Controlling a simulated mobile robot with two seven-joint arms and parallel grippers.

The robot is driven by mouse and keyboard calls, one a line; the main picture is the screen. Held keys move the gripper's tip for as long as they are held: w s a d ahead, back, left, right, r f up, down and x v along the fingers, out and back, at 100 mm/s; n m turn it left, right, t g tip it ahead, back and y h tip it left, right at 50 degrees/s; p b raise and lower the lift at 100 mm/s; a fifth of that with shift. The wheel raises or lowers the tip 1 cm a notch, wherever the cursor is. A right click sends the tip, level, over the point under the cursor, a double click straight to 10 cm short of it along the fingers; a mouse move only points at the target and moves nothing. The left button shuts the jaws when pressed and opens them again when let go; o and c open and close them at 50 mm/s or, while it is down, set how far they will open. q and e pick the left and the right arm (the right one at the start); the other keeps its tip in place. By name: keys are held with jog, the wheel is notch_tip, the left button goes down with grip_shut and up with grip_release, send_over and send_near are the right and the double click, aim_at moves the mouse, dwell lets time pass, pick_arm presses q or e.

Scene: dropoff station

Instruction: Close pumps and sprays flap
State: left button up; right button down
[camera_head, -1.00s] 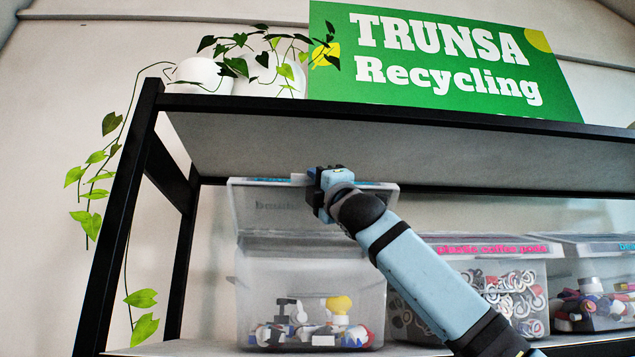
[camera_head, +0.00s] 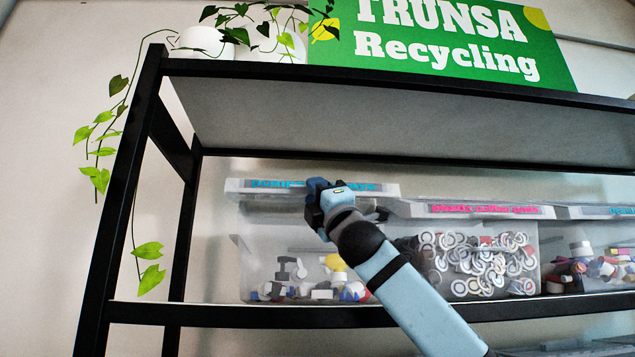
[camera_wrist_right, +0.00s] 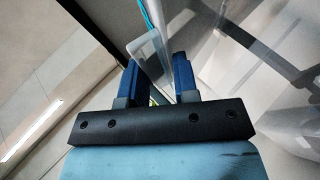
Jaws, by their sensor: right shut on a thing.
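The bin holds white, black and yellow pump heads. My right gripper (camera_head: 318,192) is at the middle of the flap's front edge, shut on it. In the right wrist view the two blue fingers (camera_wrist_right: 160,75) have the flap's pale edge (camera_wrist_right: 148,48) between them. My left gripper is not in view.
A bin of ring-shaped coffee pods (camera_head: 480,265) with a pink-lettered lid stands right beside it, lid down. Another bin (camera_head: 590,270) is farther right. The upper black shelf (camera_head: 400,88) hangs above. A trailing plant (camera_head: 103,150) hangs at the left.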

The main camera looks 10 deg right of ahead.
jog(key=shift+w+f, duration=0.2)
jog(key=shift+f, duration=0.25)
jog(key=c, duration=0.9)
grip_release()
jog(key=shift+w, duration=0.1)
jog(key=shift+c, duration=0.2)
jog(key=b+v, duration=0.4)
jog(key=v, duration=1)
jog(key=shift+r, duration=0.1)
